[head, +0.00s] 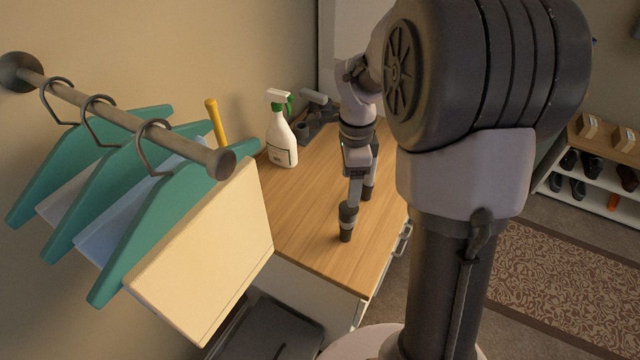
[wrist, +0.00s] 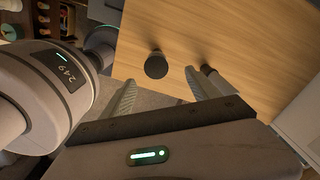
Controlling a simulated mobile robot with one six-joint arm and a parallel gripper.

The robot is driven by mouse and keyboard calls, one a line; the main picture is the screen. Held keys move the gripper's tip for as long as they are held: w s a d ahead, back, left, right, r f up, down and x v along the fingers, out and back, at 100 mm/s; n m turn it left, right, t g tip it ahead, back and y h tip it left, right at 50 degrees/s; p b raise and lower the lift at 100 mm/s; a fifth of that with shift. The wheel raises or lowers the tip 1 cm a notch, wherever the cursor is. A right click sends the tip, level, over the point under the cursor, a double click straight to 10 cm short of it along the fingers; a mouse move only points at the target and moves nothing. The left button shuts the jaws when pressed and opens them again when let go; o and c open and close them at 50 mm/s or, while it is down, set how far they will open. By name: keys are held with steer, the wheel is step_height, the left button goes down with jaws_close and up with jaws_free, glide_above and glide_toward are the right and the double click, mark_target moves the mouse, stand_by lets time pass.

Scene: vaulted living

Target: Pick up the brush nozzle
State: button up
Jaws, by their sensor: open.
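A dark piece with a round top, which looks like the brush nozzle (wrist: 156,65), stands on the wooden top in the wrist view.
The wooden cabinet top (head: 310,235) is clear in front. A white spray bottle (head: 281,138) with a green trigger and a dark grey tool (head: 318,108) stand at the back. A clothes rail (head: 125,117) with teal hangers juts in at left. A shoe rack (head: 600,195) is at right.

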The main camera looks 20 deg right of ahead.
mark_target(347, 223)
step_height(347, 223, down, 9)
steer(key=b, duration=0.2)
steer(key=shift+s+d+f+b, duration=0.1)
steer(key=shift+s+f+b, duration=0.1)
steer(key=shift+b, duration=0.15)
steer(key=f+b, duration=0.1)
steer(key=f, duration=0.2)
steer(key=f+b, duration=0.1)
steer(key=f, duration=0.1)
steer(key=shift+s+f, duration=0.2)
steer(key=shift+f, duration=0.2)
steer(key=shift+r, duration=0.1)
steer(key=c, duration=1.5)
